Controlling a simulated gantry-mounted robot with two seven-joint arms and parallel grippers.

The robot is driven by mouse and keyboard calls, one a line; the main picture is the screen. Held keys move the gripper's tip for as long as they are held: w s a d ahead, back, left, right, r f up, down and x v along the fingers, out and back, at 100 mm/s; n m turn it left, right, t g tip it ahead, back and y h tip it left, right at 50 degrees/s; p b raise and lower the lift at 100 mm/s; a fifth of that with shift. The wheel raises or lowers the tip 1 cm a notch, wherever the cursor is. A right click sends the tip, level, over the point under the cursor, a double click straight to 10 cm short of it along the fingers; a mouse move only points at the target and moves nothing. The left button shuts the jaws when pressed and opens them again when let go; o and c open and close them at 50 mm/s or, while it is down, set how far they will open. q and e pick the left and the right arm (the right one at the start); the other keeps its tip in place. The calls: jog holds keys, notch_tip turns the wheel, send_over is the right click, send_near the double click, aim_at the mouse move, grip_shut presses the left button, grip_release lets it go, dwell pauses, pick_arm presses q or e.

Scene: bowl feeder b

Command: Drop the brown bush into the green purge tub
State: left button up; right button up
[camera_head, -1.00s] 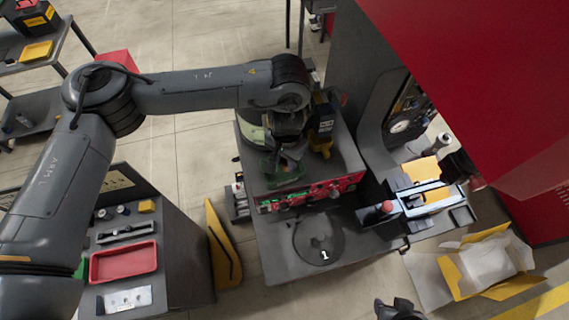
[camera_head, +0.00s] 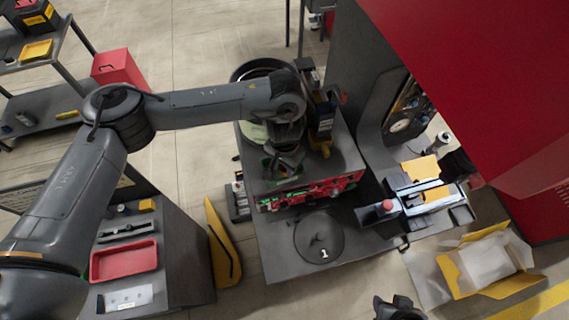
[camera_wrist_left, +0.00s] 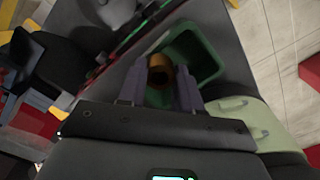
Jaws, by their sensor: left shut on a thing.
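The brown bush (camera_wrist_left: 160,72) is held between the two fingers of my left gripper (camera_wrist_left: 161,88) in the left wrist view. Its round open end shows. The green purge tub (camera_wrist_left: 207,62) shows behind and to the right of the bush in that view, and the bush overlaps its near part. In the head view my left gripper (camera_head: 284,168) is over the machine top and hides the bush and most of the tub. My right gripper (camera_head: 397,308) shows only partly at the bottom edge, and its jaws are unclear.
A red control panel (camera_head: 310,193) runs along the machine's front edge, close to my left gripper. A dark round disc marked 1 (camera_head: 319,237) lies on the lower shelf. A red tray (camera_head: 124,262) is on the left bench. A red cabinet (camera_head: 470,80) stands at right.

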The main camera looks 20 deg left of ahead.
pick_arm(q)
jog(key=shift+f, duration=0.4)
jog(key=o, duration=1.1)
